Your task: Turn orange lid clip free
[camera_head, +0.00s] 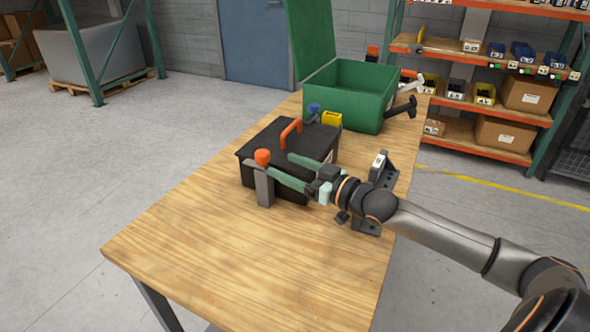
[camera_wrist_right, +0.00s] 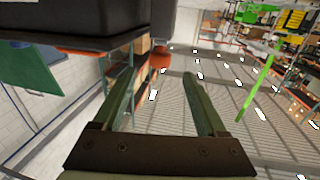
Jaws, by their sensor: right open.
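The black case (camera_head: 262,142) stands on the wooden table, with an orange handle (camera_head: 290,130) on its lid. The orange lid clip (camera_head: 262,157) sits on top of a grey post (camera_head: 264,188) at the case's near corner. My right gripper (camera_head: 279,164) is open, its green fingers reaching toward the clip from the right. In the right wrist view the clip (camera_wrist_right: 160,61) is just beyond the two open fingertips (camera_wrist_right: 156,76), between them in the picture; I cannot tell whether they touch it. The case (camera_wrist_right: 75,22) fills the upper left there. My left gripper is out of view.
A dark bracket (camera_head: 381,169) stands right of the case. The table's near part (camera_head: 240,258) is clear.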

